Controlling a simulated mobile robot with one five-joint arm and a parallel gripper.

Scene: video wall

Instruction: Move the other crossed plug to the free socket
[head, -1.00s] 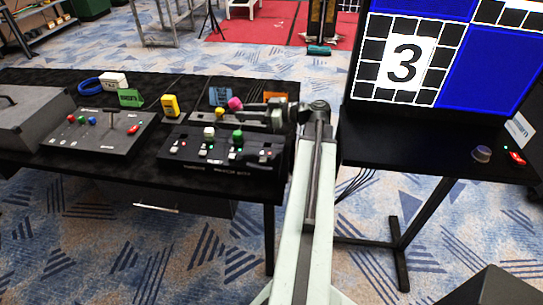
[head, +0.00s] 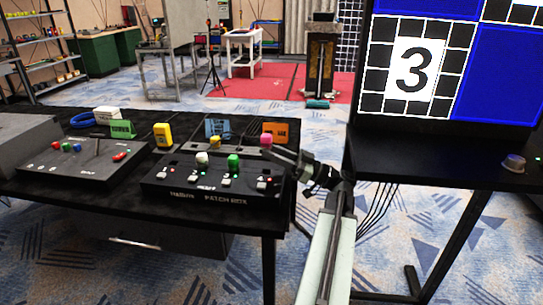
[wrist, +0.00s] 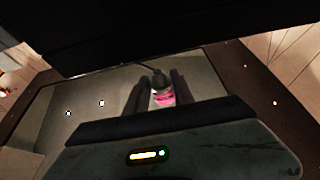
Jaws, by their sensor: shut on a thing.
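My gripper (head: 272,152) is shut on the pink plug (head: 266,140), at the right end of the black patch box (head: 160,184). In the wrist view the pink plug (wrist: 164,98) sits between the two fingers, with a dark cable at its far end. The gripper hides the area under the plug, so I cannot tell whether it touches a socket. A green plug (head: 233,162) stands upright on the box, right of the middle. A whitish plug (head: 202,158) stands left of it. A yellow plug (head: 214,143) shows just behind them.
A grey control panel (head: 75,168) with coloured knobs is left of the box. A yellow block (head: 162,134), a green card (head: 121,129), a blue card (head: 217,128) and an orange card (head: 276,132) stand behind. The video wall screen (head: 415,68) rises at right.

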